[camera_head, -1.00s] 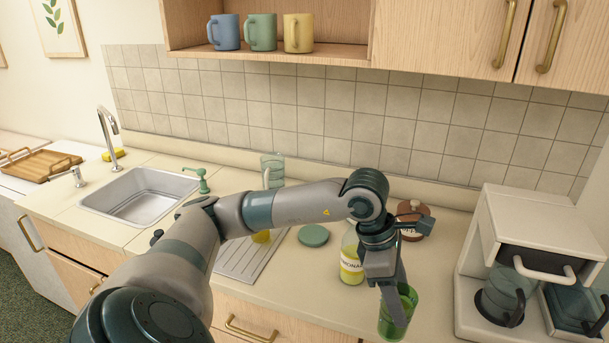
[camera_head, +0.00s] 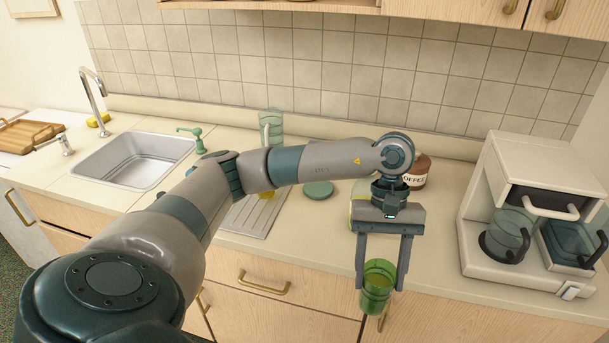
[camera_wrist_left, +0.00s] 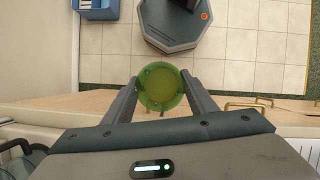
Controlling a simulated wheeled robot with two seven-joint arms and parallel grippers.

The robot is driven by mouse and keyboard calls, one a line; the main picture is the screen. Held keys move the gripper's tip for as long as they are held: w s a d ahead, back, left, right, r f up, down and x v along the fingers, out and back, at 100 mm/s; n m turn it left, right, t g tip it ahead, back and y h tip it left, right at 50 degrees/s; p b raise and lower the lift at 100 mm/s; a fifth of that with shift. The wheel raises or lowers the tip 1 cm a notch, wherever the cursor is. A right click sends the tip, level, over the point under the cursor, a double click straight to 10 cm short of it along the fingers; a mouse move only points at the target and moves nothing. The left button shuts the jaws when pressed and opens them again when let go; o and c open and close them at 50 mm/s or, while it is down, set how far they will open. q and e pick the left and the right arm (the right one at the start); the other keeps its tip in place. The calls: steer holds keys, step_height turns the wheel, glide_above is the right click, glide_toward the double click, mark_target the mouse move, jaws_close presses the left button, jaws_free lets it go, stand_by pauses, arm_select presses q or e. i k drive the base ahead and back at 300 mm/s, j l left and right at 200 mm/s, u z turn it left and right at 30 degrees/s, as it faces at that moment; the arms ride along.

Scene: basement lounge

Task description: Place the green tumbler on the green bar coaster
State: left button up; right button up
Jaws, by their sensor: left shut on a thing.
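The green tumbler (camera_head: 377,288) is a clear green glass held upright between the fingers of my left gripper (camera_head: 379,282). It hangs in front of the counter's front edge, clear of the surface. In the left wrist view the tumbler (camera_wrist_left: 161,87) shows as a round green rim between both fingers. The green bar coaster (camera_head: 318,190) is a flat round disc on the counter, left of the gripper and behind it, below my forearm. Nothing stands on it. My right gripper is not in view.
A lemonade bottle (camera_head: 360,215), largely hidden by my arm, and a coffee jar (camera_head: 417,172) stand near the wrist. A coffee maker (camera_head: 525,220) is at right. A clear pitcher (camera_head: 271,127), drying tray (camera_head: 252,216) and sink (camera_head: 135,160) lie left.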

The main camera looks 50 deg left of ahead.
mark_target(318, 187)
steer(key=k+j+u, duration=0.1)
steer(key=j, duration=0.25)
steer(key=k+j+u, duration=0.1)
steer(key=j, duration=0.3)
steer(key=k+j+u, duration=0.15)
steer(key=j, duration=0.25)
